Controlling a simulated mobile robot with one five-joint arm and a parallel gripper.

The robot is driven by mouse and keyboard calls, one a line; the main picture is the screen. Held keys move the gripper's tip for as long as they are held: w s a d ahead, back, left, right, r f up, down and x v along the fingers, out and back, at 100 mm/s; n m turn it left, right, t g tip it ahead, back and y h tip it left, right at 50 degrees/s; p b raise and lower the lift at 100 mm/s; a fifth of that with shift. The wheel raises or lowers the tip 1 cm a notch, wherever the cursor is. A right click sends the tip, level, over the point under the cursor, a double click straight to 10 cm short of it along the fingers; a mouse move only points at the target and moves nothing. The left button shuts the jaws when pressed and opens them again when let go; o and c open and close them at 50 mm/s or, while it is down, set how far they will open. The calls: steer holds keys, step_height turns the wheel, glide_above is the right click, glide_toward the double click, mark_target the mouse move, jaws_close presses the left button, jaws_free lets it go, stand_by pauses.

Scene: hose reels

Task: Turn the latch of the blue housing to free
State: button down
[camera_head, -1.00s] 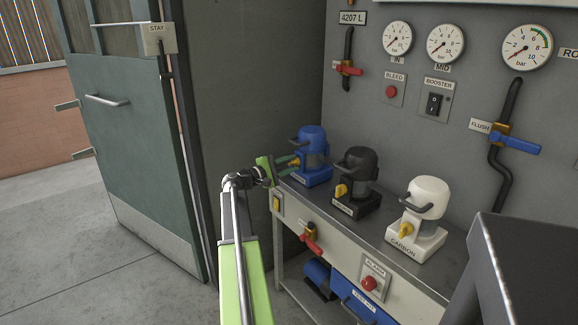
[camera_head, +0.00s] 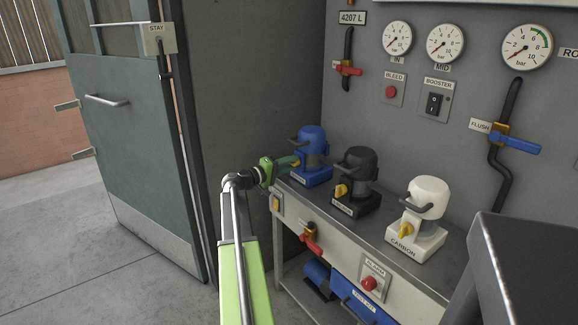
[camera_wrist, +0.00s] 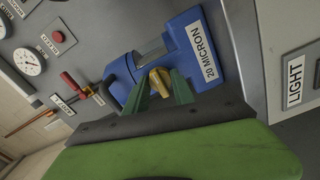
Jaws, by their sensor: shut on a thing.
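The blue housing (camera_head: 311,147) stands at the left end of the bench in the head view. In the wrist view the blue housing (camera_wrist: 204,81) appears turned on its side, with a label reading 20 MICRON. Its yellow latch (camera_wrist: 160,82) sits between the green fingers of my gripper (camera_wrist: 159,88). My gripper (camera_head: 290,162) is shut on the latch, reaching in from the left in the head view. The fingers hide part of the latch, and I cannot tell its exact angle.
A black housing (camera_head: 357,178) and a white housing (camera_head: 425,205), each with a yellow latch, stand to the right on the bench (camera_head: 368,227). Gauges and valves line the wall behind. A green door (camera_head: 135,130) stands left of my arm.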

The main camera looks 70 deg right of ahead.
steer(key=shift+w, duration=0.15)
stand_by(0.3)
steer(key=c, duration=1.1)
jaws_free()
steer(key=shift+o, duration=0.2)
steer(key=v, duration=1.7)
steer(key=shift+a, duration=0.2)
